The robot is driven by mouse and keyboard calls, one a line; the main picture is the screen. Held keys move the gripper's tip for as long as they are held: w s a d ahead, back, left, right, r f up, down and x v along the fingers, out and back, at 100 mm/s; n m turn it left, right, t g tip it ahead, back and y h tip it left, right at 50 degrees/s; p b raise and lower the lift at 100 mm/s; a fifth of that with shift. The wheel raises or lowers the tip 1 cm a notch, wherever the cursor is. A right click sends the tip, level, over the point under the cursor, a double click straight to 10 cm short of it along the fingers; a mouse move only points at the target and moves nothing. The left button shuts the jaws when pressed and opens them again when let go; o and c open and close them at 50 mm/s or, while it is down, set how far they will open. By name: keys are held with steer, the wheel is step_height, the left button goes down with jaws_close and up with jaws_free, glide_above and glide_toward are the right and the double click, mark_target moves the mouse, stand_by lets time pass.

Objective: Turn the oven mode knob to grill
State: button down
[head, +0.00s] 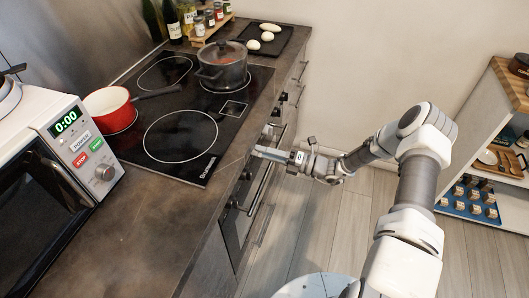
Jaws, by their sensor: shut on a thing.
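The oven front (236,228) is below the cooktop, seen steeply from above, with a row of dark knobs along its upper edge. My gripper (258,153) reaches in from the right to this knob row, at about the middle of it. It is shut on an oven knob, which the fingers largely hide. Other oven knobs show apart from the gripper, one nearer the camera (233,204) and one farther along (282,98). The knob markings, including grill, are not readable from here.
The black cooktop (205,150) carries a lidded pot (222,68) and a red saucepan (108,110). A white microwave (62,165) stands at left. Oven handle bars (262,185) protrude below the knobs. A shelf unit (490,120) stands at right; open floor (300,215) lies between.

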steer(key=shift+c, duration=2)
jaws_free()
steer(key=shift+d, duration=0.1)
steer(key=v, duration=1.7)
steer(key=shift+s, duration=0.15)
steer(key=shift+d, duration=0.1)
